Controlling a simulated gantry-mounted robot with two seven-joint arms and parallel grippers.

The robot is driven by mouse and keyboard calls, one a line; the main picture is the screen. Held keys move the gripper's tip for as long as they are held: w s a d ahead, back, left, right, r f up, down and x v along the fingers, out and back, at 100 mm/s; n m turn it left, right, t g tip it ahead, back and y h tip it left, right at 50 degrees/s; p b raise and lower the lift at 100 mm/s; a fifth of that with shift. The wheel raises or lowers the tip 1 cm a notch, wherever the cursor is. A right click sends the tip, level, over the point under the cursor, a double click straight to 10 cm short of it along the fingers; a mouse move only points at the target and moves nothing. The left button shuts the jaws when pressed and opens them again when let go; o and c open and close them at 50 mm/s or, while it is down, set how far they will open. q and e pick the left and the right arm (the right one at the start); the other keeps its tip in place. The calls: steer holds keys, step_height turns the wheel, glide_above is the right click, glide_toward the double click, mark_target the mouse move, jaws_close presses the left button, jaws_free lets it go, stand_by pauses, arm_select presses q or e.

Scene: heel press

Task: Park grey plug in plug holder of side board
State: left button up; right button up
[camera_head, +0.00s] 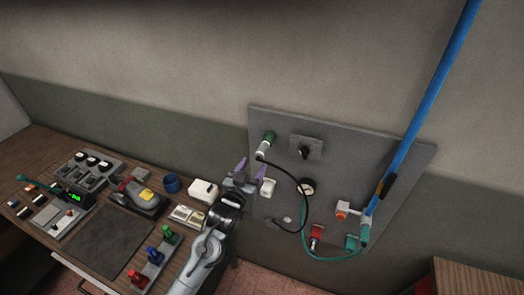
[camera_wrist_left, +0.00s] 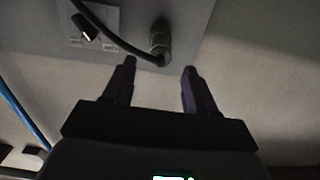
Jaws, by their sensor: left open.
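The grey plug (camera_head: 262,151) sits at a green-topped fitting (camera_head: 270,137) at the upper left of the grey side board (camera_head: 400,165), with a black cable running from it. The plug also shows in the left wrist view (camera_wrist_left: 160,42), just beyond the fingertips. My left gripper (camera_head: 248,168) is open and empty, below and left of the plug in the head view. Its two dark purple fingers (camera_wrist_left: 158,72) are apart and do not visibly touch the plug. I cannot tell for certain which fitting is the plug holder. My right gripper is not in view.
A teal cable (camera_head: 320,257) loops below. A blue pole (camera_head: 430,90) stands at the right. The workbench at left holds a grey-yellow tool (camera_head: 140,196), a blue cup (camera_head: 171,184) and control boxes.

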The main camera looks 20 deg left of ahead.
mark_target(262, 150)
arm_select(q)
steer(key=shift+w+f, duration=0.1)
steer(key=shift+w, duration=0.05)
steer(key=shift+w+f+b, duration=0.1)
steer(key=shift+w+b, duration=0.45)
steer(key=shift+b, duration=0.05)
steer(key=w+b, duration=0.3)
steer(key=w, duration=0.2)
steer(key=shift+w+d, duration=0.1)
steer(key=shift+w, duration=0.25)
steer(key=shift+w+b, duration=0.35)
steer(key=shift+w, duration=0.6)
steer(key=shift+r, duration=0.2)
steer(key=shift+p, duration=0.45)
